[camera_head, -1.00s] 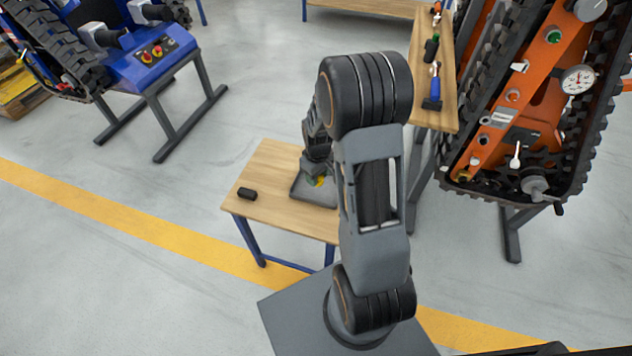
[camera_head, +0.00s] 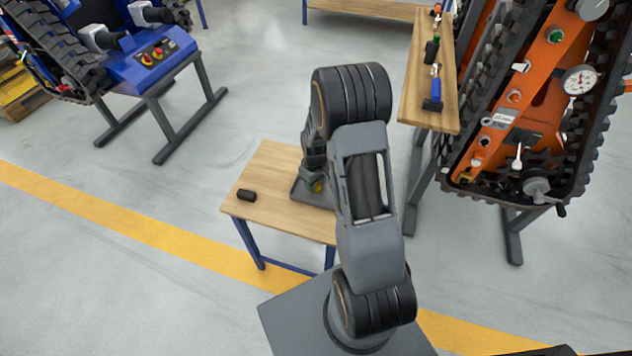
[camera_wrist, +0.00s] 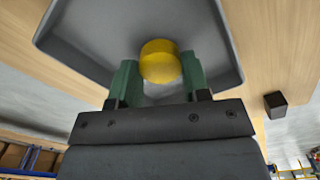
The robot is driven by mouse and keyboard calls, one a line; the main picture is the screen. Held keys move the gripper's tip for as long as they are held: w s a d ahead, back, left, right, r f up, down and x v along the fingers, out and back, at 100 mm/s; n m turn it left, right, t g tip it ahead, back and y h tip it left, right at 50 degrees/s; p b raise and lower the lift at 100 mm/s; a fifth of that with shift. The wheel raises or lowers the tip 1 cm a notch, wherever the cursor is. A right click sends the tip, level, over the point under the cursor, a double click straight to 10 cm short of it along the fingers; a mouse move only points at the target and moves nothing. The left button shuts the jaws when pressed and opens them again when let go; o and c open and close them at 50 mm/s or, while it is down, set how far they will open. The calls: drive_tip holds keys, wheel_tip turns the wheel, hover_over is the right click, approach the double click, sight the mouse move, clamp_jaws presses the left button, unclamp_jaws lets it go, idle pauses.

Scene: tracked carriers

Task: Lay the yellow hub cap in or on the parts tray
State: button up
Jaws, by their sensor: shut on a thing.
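The yellow hub cap (camera_wrist: 160,62) is between the two green fingertips of my gripper (camera_wrist: 159,80) in the wrist view. My gripper is shut on it. The grey parts tray (camera_wrist: 85,25) lies on the wooden table behind and around the cap in that view; I cannot tell whether the cap touches the tray floor. In the head view, my arm hides much of the tray (camera_head: 298,192), and a bit of the yellow cap (camera_head: 318,186) shows at my gripper over it.
A small black block (camera_head: 246,196) lies on the small wooden table (camera_head: 275,212) left of the tray. It also shows in the wrist view (camera_wrist: 275,104). A bench with tools (camera_head: 425,75) and an orange tracked carrier (camera_head: 535,110) stand to the right. A blue carrier (camera_head: 150,60) stands back left.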

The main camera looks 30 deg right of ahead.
drive_tip(key=o, duration=0.9)
wheel_tip(320, 180, up, 12)
drive_tip(key=p, duration=0.2)
drive_tip(key=s+a+r+m+t, duration=0.3)
drive_tip(key=s+a+r, duration=0.6)
drive_tip(key=s+r, duration=0.3)
drive_tip(key=s, duration=0.3)
drive_tip(key=shift+a+r+m, duration=0.2)
drive_tip(key=shift+r+m, duration=0.1)
drive_tip(key=shift+m, duration=0.1)
